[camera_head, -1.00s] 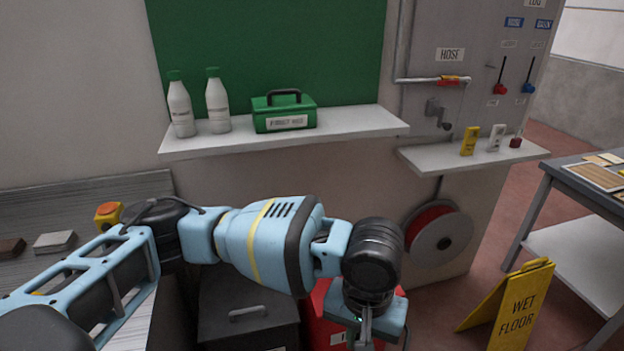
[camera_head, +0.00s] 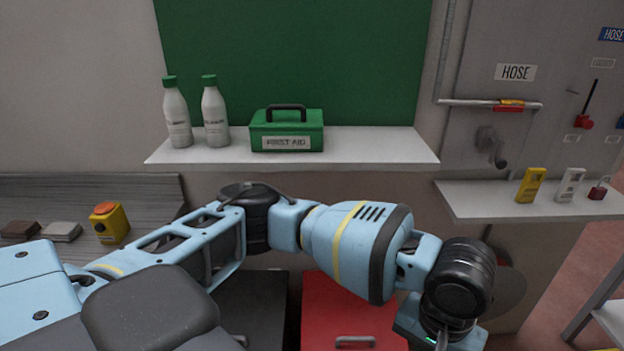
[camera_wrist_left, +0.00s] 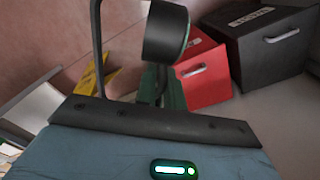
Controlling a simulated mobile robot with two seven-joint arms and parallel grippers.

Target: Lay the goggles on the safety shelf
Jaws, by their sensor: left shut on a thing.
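The safety shelf (camera_head: 385,146) is a white ledge under a green board in the head view. Two white bottles with green caps (camera_head: 177,115) and a green first aid box (camera_head: 287,130) stand on its left and middle; its right part is bare. My left gripper (camera_head: 441,342) is at the bottom edge of the head view, below and right of the shelf, its fingertips cut off. In the left wrist view it is shut on what appear to be the goggles (camera_wrist_left: 165,35), a dark round cup with a green inside and a black strap. My right gripper is not in view.
A lower side shelf (camera_head: 475,200) at right holds a yellow tag, a white tag and a red padlock. A red bin (camera_head: 345,310) and a dark bin (camera_head: 255,305) stand below. A grey bench (camera_head: 60,190) with a yellow-orange button box is at left.

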